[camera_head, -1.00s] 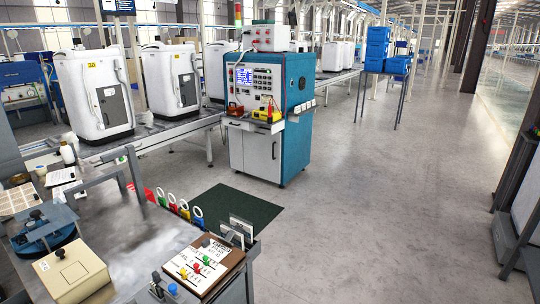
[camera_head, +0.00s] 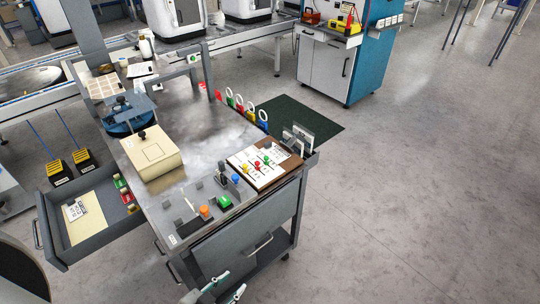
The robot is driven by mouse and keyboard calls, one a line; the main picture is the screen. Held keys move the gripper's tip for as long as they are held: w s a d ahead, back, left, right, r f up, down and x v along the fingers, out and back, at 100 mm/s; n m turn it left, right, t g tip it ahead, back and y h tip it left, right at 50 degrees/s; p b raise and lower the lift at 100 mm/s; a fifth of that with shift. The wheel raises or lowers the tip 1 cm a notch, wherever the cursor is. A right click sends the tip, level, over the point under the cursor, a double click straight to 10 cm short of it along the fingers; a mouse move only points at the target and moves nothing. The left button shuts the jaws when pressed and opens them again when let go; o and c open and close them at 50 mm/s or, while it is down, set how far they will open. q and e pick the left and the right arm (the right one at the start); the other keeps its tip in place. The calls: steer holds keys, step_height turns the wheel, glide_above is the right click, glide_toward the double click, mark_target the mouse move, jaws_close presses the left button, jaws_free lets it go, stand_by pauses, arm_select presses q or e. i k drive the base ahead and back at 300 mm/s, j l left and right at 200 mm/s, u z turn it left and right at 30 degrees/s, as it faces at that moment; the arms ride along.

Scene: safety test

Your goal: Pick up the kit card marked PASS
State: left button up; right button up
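Several white cards could be the kit card, but their print is too small for me to read PASS. One white card (camera_head: 76,210) lies on a cream sheet inside the open grey drawer (camera_head: 62,254) at the left. Upright white cards (camera_head: 300,136) stand in a holder at the bench's right corner. A brown board (camera_head: 284,172) beside them carries white cards with coloured pegs. My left gripper (camera_head: 232,284) shows at the bottom edge, in front of the bench, with its fingertips apart and nothing between them. My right gripper is not in view.
The bench (camera_head: 205,100) bears a beige box (camera_head: 152,158), a blue round fixture (camera_head: 128,117) and coloured buttons (camera_head: 224,201). The teal cabinet (camera_head: 372,62) stands behind. The floor at right is clear.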

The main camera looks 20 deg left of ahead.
mark_target(277, 154)
steer(key=i+l+u, duration=0.1)
steer(key=u, duration=0.25)
steer(key=i+l+u, duration=0.1)
steer(key=u, duration=0.3)
steer(key=l+u, duration=0.35)
steer(key=i+l+u, duration=0.1)
steer(key=l, duration=0.4)
steer(key=i+l+u, duration=0.1)
steer(key=l, duration=0.4)
steer(key=i+l+u, duration=0.1)
steer(key=l, duration=0.4)
steer(key=i, duration=0.05)
